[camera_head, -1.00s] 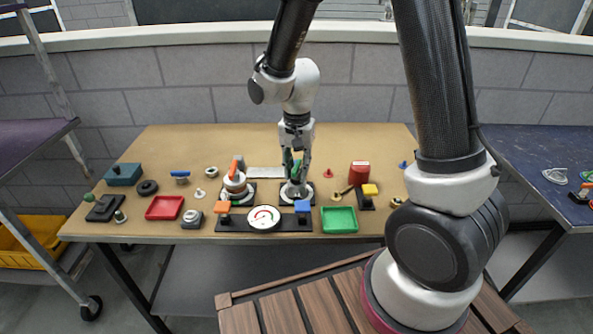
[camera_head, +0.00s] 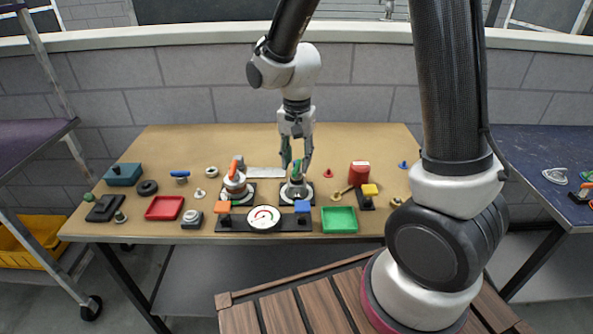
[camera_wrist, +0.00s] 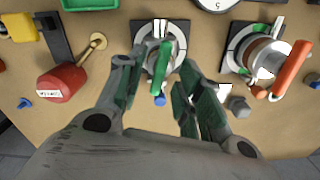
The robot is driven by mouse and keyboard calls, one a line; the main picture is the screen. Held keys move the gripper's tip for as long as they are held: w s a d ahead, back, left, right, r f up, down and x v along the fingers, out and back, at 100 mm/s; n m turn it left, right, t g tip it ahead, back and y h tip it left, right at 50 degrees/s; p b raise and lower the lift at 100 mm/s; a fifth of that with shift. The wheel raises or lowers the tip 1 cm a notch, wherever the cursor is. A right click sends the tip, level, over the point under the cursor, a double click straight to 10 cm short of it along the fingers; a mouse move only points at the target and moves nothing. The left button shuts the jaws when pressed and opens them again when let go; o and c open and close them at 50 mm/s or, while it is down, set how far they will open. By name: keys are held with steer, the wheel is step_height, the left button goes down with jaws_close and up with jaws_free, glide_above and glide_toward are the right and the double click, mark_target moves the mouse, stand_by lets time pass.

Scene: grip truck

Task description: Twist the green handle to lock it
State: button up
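The green handle (camera_wrist: 162,66) sits on a round grey-and-white fixture (camera_wrist: 150,38) on the brown table. In the head view the handle (camera_head: 297,168) stands on its base (camera_head: 296,191), right of the orange-handled one. My gripper (camera_head: 296,160) is open and empty above the green handle, its fingers spread to either side. In the wrist view my gripper (camera_wrist: 160,68) has green-padded fingers left and right of the handle, with visible gaps. I cannot tell exactly how far above it the fingertips are.
The orange handle (camera_wrist: 291,69) on its own round fixture stands close by. A red canister (camera_wrist: 62,83), a gauge board (camera_head: 263,218), a green tray (camera_head: 339,220) and a red tray (camera_head: 165,208) lie around. The table behind the fixtures is mostly clear.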

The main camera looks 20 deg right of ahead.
mark_target(299, 166)
steer(key=shift+r, duration=2.15)
steer(key=shift+s+d+n, duration=0.15)
steer(key=shift+s+n, duration=0.2)
steer(key=shift+n, duration=0.65)
steer(key=s+d+r+n+t, duration=0.4)
steer(key=s+d+r, duration=1)
steer(key=s, duration=0.4)
steer(key=shift+s+d+r+n, duration=0.15)
steer(key=shift+d+r+n, duration=0.15)
steer(key=shift+r+n, duration=0.2)
